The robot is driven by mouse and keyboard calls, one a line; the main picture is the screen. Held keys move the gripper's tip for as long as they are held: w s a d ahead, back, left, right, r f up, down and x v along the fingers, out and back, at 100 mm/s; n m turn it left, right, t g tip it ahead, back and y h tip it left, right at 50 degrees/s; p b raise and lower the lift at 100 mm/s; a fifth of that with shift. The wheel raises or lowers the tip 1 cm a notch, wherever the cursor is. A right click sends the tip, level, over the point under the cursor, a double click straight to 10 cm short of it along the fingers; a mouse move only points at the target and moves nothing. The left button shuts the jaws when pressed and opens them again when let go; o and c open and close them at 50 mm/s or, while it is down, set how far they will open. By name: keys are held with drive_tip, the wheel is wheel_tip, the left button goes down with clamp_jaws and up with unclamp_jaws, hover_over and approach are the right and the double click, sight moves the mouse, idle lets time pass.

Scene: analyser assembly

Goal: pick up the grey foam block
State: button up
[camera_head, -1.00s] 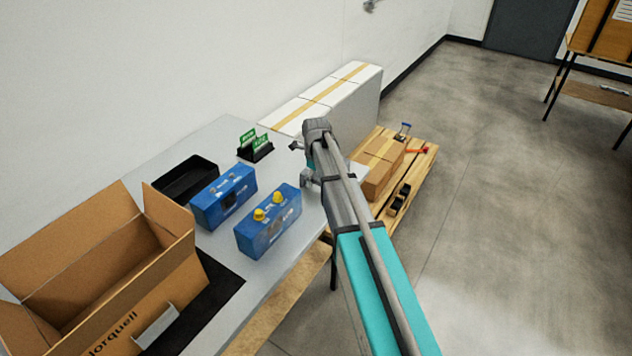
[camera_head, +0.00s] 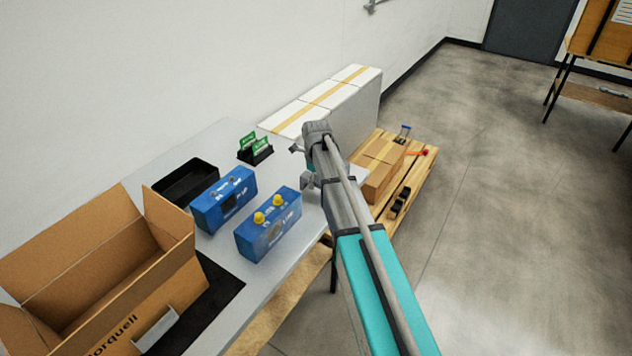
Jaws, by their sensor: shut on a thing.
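My gripper (camera_head: 300,165) is over the far right end of the grey table (camera_head: 215,262), seen from behind and above. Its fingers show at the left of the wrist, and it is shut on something. My wrist and arm cover most of what is between the fingers. I cannot make out the grey foam block clearly in this view; it is hidden at the gripper. I cannot tell whether it touches the table.
Two blue analyser units (camera_head: 224,200) (camera_head: 268,225), a black tray (camera_head: 186,184) and a black holder with green cards (camera_head: 256,153) stand left of my gripper. An open cardboard box (camera_head: 150,290) is at front left. White boxes (camera_head: 335,98) and a pallet (camera_head: 420,172) lie beyond.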

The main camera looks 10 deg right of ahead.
drive_tip(key=shift+r+p, duration=1.35)
drive_tip(key=shift+r, duration=0.15)
drive_tip(key=s+r+p, duration=1)
drive_tip(key=s, duration=0.4)
drive_tip(key=shift+r, duration=0.2)
